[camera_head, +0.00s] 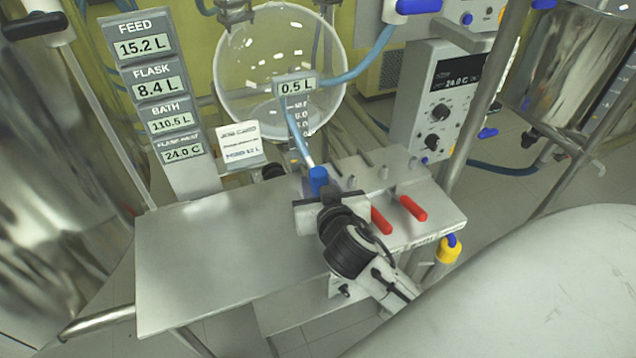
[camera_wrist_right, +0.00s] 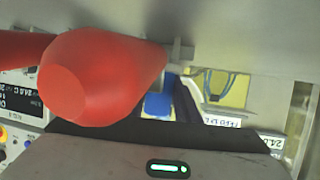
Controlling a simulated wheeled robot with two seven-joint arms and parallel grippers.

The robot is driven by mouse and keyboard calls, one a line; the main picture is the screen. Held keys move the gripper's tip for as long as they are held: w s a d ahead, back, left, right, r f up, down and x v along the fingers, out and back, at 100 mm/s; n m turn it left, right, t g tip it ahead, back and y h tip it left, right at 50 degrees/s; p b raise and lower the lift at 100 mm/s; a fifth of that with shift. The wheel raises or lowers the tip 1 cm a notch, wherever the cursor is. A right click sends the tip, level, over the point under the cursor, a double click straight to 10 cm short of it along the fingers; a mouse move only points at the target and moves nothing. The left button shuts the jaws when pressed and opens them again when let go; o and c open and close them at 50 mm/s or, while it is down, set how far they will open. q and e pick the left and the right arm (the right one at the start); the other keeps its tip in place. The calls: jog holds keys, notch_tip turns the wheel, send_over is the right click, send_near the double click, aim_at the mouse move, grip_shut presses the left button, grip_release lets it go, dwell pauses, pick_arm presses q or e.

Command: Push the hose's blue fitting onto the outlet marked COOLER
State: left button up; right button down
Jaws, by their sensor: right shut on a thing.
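The hose's blue fitting (camera_head: 318,181) stands upright above the steel bench, with the pale blue hose (camera_head: 299,137) rising from its top. My right gripper (camera_head: 319,197) is shut on the fitting, at the left end of the outlet block. In the right wrist view the blue fitting (camera_wrist_right: 157,106) shows partly behind my dark gripper fingers. The outlet block (camera_head: 440,205) carries several small outlets and two red handles (camera_head: 413,208). A label on its front edge is too small to read, so I cannot tell which outlet is COOLER. The fitting's lower end is hidden. My left gripper is not in view.
A steel bench top (camera_head: 215,255) lies clear to the left. A round glass vessel (camera_head: 250,75) stands behind, and a control box (camera_head: 440,105) at the back right. A large red handle (camera_wrist_right: 100,75) is very close in the right wrist view.

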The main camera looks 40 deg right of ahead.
jog(key=c, duration=1.3)
grip_release()
jog(key=shift+r, duration=0.1)
jog(key=shift+o, duration=0.2)
jog(key=v, duration=1)
jog(key=shift+b, duration=0.35)
jog(key=shift+s, duration=0.1)
